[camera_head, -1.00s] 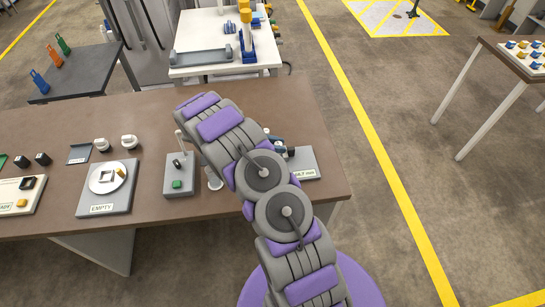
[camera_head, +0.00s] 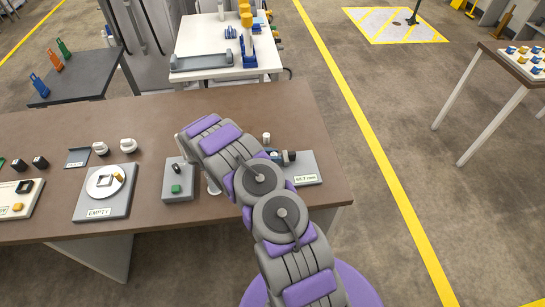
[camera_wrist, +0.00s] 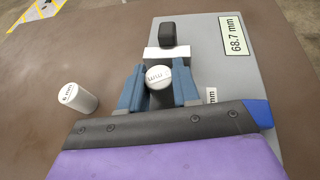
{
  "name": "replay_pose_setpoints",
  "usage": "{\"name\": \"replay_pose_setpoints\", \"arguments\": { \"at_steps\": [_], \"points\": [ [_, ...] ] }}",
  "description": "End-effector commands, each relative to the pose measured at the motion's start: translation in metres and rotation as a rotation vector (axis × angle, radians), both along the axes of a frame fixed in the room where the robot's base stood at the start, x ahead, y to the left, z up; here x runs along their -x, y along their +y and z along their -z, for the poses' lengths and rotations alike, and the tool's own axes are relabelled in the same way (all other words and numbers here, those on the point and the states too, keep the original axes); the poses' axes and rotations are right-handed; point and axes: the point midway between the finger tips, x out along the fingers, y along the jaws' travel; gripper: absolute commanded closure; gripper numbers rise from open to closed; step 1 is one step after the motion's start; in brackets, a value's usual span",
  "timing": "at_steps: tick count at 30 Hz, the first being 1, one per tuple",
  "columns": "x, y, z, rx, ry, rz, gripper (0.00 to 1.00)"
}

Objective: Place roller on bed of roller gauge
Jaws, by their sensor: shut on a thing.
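My gripper (camera_wrist: 158,84) has blue fingers and is shut on a white roller (camera_wrist: 157,77) with dark print on its round end. The held roller is over the grey roller gauge (camera_wrist: 205,62), just in front of a pale block (camera_wrist: 166,55) and a black knob (camera_wrist: 167,34). I cannot tell whether the roller touches the bed, which my fingers largely hide. A label on the gauge reads 68.7 mm. In the head view, the gauge (camera_head: 309,165) is at the table's right end, partly behind my arm. A second white roller (camera_wrist: 77,98) is left of the gauge.
The brown table (camera_head: 105,119) also holds a grey stand marked EMPTY (camera_head: 88,208), a small grey box with a green button (camera_head: 177,188), and several small parts at left. A white table (camera_head: 212,42) stands behind.

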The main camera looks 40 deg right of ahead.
Motion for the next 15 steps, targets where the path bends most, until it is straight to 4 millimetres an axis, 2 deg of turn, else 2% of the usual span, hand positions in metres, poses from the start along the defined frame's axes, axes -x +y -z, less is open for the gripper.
{"name": "replay_pose_setpoints", "arguments": {
  "at_steps": [8, 9, 15],
  "points": [
    [0.0000, -0.0002, 0.0011, 0.000, -0.001, 0.000, 0.99],
    [-0.0001, -0.0002, 0.0008, 0.000, -0.001, 0.000, 0.65],
    [0.0000, -0.0002, 0.0006, 0.000, -0.001, 0.000, 0.46]
  ]
}}
